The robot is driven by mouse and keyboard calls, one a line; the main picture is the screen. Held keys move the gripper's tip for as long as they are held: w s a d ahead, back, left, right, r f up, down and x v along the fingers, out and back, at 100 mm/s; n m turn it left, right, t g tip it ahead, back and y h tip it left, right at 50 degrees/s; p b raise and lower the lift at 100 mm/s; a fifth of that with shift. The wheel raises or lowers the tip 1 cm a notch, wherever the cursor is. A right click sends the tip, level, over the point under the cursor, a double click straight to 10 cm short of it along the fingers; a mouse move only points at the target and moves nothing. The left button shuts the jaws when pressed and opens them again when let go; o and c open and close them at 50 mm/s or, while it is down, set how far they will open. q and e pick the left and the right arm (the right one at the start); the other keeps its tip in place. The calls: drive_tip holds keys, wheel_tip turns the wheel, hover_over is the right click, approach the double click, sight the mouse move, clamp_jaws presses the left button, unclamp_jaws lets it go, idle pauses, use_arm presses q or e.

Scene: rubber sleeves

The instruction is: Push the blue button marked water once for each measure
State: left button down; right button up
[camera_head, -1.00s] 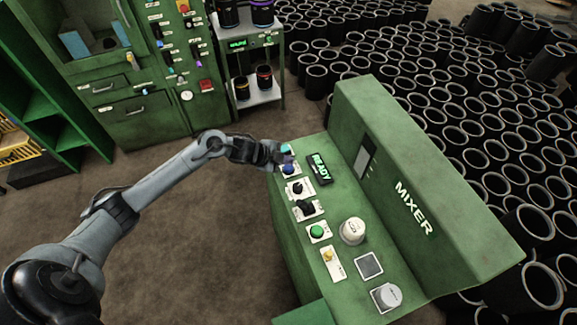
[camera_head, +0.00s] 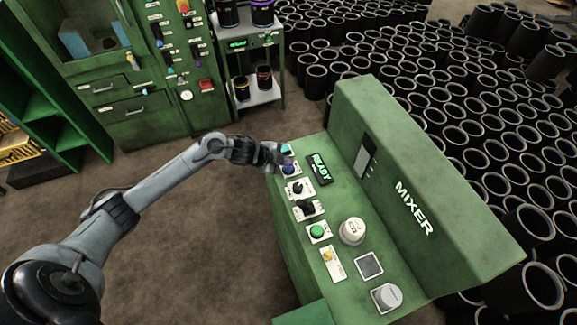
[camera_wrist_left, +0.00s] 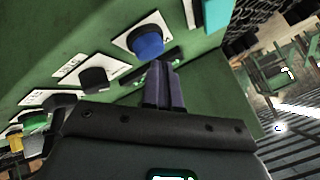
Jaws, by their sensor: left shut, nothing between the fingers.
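The blue button (camera_head: 288,169) sits near the far end of the green mixer's sloped control panel (camera_head: 345,227). In the left wrist view the blue button (camera_wrist_left: 147,41) stands on a white label plate, just beyond my fingertips. My left gripper (camera_head: 277,158) is over the panel's far left edge, close beside the button. It also shows in the left wrist view (camera_wrist_left: 160,72), with its two fingers together and nothing between them. I cannot tell for certain whether the fingertips touch the button; a small gap seems to show. My right gripper is in neither view.
A lit READY display (camera_head: 320,168) is right of the blue button. Many black sleeves (camera_head: 455,110) stand behind the mixer.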

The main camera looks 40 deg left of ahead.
sight(286, 168)
use_arm(q)
drive_tip(key=shift+f, duration=0.45)
idle(0.5)
drive_tip(key=shift+r, duration=0.2)
drive_tip(key=shift+r+p, duration=0.55)
drive_tip(key=shift+p, duration=0.05)
drive_tip(key=shift+r, duration=0.15)
drive_tip(key=shift+r+p, duration=0.45)
drive_tip(key=shift+p, duration=0.1)
wheel_tip(286, 168, up, 4)
drive_tip(key=p, duration=0.4)
drive_tip(key=shift+r, duration=0.1)
